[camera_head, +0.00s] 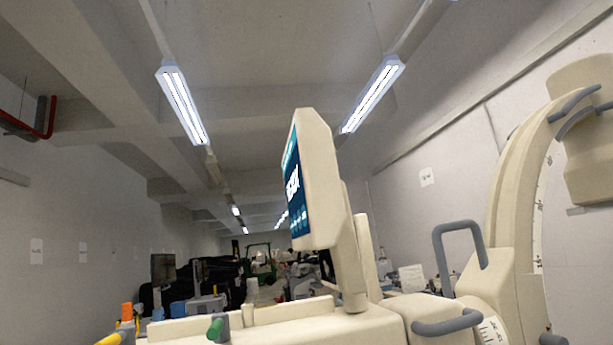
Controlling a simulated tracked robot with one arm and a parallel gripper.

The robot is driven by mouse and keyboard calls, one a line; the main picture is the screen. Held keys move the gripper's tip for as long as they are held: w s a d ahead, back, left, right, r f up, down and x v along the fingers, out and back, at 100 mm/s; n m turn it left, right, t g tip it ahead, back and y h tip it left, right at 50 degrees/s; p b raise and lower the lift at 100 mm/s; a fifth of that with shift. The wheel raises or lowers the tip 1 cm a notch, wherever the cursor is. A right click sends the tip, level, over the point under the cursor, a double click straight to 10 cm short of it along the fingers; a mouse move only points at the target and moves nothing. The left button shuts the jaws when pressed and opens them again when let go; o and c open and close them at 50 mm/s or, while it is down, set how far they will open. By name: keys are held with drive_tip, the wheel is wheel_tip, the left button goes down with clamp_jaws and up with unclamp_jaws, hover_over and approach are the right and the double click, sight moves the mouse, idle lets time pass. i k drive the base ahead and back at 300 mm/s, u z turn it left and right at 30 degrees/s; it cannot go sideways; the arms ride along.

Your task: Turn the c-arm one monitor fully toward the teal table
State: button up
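The c-arm one monitor (322,175) stands upright on the cream c-arm cart (270,328), a little right of the middle of the view. Its casing is cream. Its lit blue-teal screen (294,190) shows in a narrow slant and faces left. A cream post (349,270) carries it from behind, down to the cart top. I cannot make out the teal table in this view. My gripper does not show, so its hold and its distance from the monitor cannot be seen.
The cream c-arm arc (516,190) rises at the right, with grey handles (460,232) in front of it. Green and grey knobs (217,328) stand on the cart's near left. Dark equipment (205,275) crowds the background. The space left of the monitor looks open.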

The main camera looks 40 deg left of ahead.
sight(321, 217)
drive_tip(key=u, duration=0.05)
drive_tip(key=i, duration=0.9)
drive_tip(key=z, duration=0.1)
